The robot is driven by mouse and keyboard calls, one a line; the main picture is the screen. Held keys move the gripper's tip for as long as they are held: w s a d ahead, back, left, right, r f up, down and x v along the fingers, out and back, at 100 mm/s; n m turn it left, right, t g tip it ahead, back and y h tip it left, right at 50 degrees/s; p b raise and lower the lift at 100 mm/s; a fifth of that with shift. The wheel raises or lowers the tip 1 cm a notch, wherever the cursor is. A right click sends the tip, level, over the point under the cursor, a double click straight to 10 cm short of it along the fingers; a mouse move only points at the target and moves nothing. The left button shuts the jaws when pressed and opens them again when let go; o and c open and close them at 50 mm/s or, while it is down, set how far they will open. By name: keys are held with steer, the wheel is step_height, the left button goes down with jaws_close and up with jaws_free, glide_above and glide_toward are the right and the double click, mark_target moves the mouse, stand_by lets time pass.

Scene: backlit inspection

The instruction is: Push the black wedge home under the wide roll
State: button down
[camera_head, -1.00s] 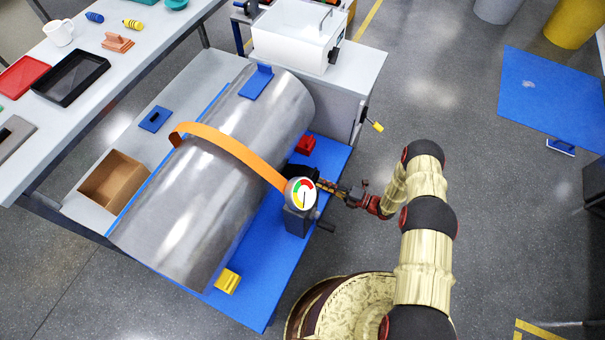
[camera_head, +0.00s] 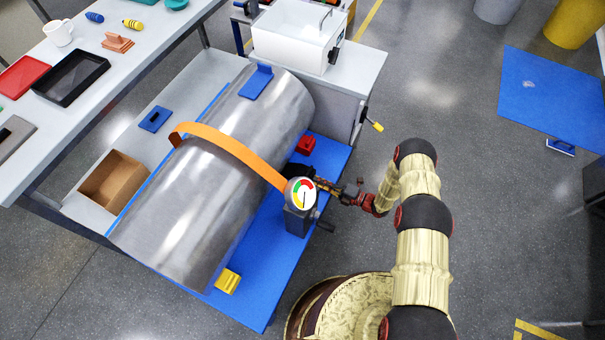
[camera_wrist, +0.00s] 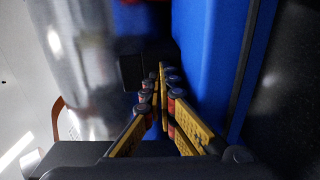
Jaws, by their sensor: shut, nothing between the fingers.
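The wide roll (camera_head: 205,170) is a shiny grey cylinder lying on a blue-topped bench, with an orange strap over it. The black wedge (camera_head: 298,170) is at the roll's right lower side, partly hidden behind the gauge. It also shows as a dark block in the wrist view (camera_wrist: 131,72), beside the roll's metal surface (camera_wrist: 85,60). My gripper (camera_head: 317,183) is shut and empty at the wedge's outer side, low over the blue surface. In the wrist view its fingertips (camera_wrist: 160,76) are close to the wedge's edge; I cannot tell whether they touch.
A dial gauge on a grey post (camera_head: 298,215) stands just in front of my gripper. A red wedge (camera_head: 306,145) and a yellow wedge (camera_head: 228,281) sit along the roll's side. The orange strap (camera_head: 230,148) comes down by the gauge.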

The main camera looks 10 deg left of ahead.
steer(key=shift+w+a, duration=0.2)
steer(key=shift+a, duration=0.45)
steer(key=shift+d, duration=0.15)
steer(key=shift+v, duration=1.95)
steer(key=v, duration=1.2)
